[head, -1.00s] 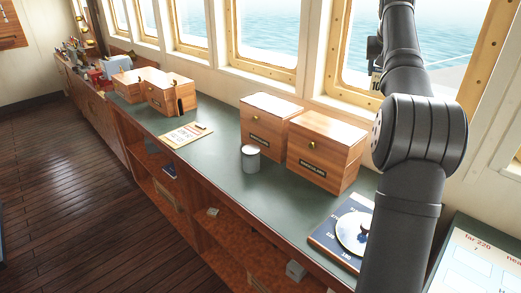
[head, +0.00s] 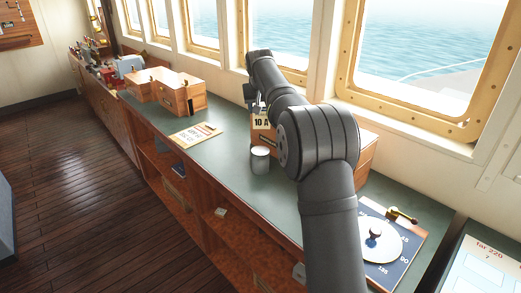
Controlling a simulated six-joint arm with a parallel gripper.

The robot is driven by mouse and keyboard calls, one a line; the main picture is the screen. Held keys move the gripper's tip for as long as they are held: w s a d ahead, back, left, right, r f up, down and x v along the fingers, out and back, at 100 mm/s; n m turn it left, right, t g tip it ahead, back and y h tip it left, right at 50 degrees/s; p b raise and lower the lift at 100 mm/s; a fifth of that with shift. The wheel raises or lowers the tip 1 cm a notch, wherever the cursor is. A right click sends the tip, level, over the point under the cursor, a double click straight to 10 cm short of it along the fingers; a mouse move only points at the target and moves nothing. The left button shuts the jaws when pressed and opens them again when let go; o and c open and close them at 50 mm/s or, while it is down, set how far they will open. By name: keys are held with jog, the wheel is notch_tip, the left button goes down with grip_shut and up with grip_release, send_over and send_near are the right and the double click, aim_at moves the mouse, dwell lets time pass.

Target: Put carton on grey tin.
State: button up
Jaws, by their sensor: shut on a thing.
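The grey tin (head: 260,162) stands upright on the green counter, with a pale, flat top. My gripper (head: 260,107) is small and partly hidden by my own arm. It is shut on a small carton (head: 262,122), cream with a dark "10 A" label. The carton hangs roughly upright, above the tin in the picture and apart from it. I cannot tell how far behind or over the tin it is.
A wooden box (head: 368,150) stands behind my arm on the counter (head: 217,147), mostly hidden. A clipboard (head: 195,133) and two wooden boxes (head: 183,96) lie to the left. A chart with a round dial (head: 381,241) lies at right. Windows line the back.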

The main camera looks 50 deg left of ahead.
aim_at(260, 128)
jog(key=f, duration=1)
jog(key=shift+s+a, duration=0.1)
jog(key=shift+s, duration=0.1)
jog(key=shift+f, duration=0.15)
jog(key=o, duration=1.4)
jog(key=shift+o, duration=0.2)
jog(key=shift+s+r, duration=0.15)
jog(key=shift+r, duration=0.3)
jog(key=v, duration=1.1)
